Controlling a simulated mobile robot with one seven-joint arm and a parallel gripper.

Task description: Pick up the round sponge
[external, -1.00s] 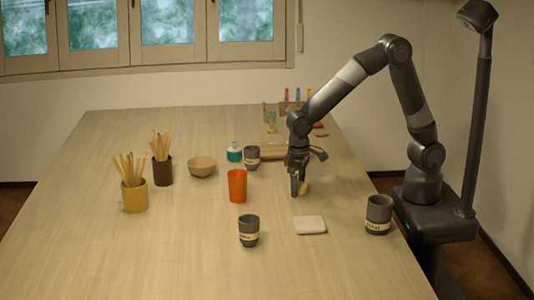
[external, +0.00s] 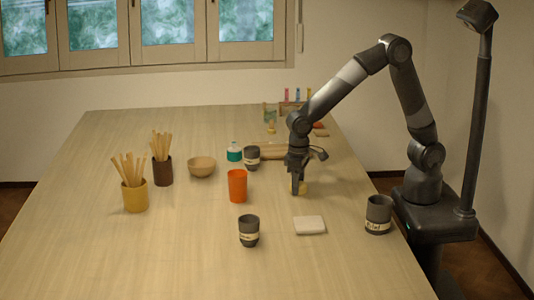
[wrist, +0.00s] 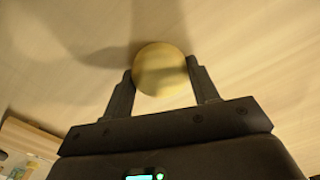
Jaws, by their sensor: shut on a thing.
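The round sponge (wrist: 160,70) is a yellow disc. In the wrist view it sits between the two fingers of my gripper (wrist: 162,82), with a finger touching each side. In the external view the sponge (external: 304,188) shows only as a small yellow patch, mostly hidden behind my gripper (external: 298,190). My gripper points down and is shut on the sponge, at or very near the tabletop. I cannot tell whether the sponge touches the table.
An orange cup (external: 237,186) stands left of my gripper. A white block (external: 310,225) lies in front, with dark cups (external: 249,231) (external: 378,215) either side. A rolling pin (external: 285,151) lies behind. The left front of the table is clear.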

